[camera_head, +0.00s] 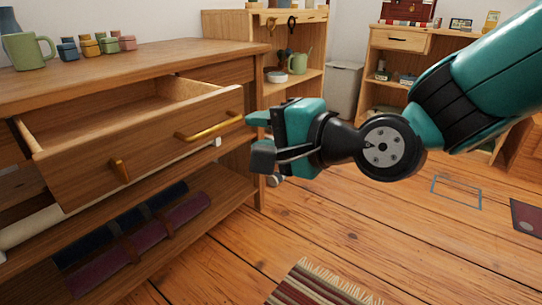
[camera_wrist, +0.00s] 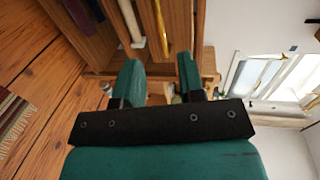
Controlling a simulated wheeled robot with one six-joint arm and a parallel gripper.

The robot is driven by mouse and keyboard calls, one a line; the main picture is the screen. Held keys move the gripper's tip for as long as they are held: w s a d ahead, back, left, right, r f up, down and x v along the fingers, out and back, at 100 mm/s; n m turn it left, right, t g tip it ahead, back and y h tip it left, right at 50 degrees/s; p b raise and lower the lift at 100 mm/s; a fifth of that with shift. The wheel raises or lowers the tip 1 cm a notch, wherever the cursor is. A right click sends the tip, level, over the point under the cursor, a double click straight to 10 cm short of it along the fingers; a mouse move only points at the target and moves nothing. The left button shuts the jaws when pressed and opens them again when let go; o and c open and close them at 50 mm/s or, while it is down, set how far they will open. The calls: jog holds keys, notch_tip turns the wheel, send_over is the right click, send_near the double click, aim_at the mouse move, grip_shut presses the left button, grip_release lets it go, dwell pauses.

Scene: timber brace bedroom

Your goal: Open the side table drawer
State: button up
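The side table (camera_head: 150,60) is wooden and stands at the left. Its drawer (camera_head: 80,160) is pulled out, showing its bare inside. A gold bar handle (camera_head: 208,127) is on the drawer front, with a small gold-brown piece (camera_head: 120,170) to its left. My gripper (camera_head: 255,137) is just right of the handle's right end. In the wrist view, the fingers (camera_wrist: 159,82) are apart with nothing held between them. The gold handle (camera_wrist: 161,25) shows beyond the fingertips there; I cannot tell whether a finger touches it.
A green mug (camera_head: 27,50) and several small coloured pots (camera_head: 100,44) stand on the side table. Rolled cloths (camera_head: 140,240) lie on its lower shelf. Wooden shelves (camera_head: 300,80) and a pale bin (camera_head: 344,88) stand behind.

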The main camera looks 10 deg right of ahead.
jog(key=shift+b+v, duration=0.6)
jog(key=shift+v, duration=0.2)
jog(key=s+d+r+n+g+h+p, duration=0.1)
jog(key=s+d+n+g+h+p, duration=0.25)
jog(key=s+n+g+p, duration=0.35)
jog(key=s+d+r+n+g+h+p, duration=0.2)
jog(key=s+d+n+g+h+p, duration=0.15)
jog(key=s+n, duration=0.5)
notch_tip(320, 180, up, 37)
jog(key=d+g+p, duration=0.1)
jog(key=p, duration=3.7)
jog(key=shift+n, duration=0.45)
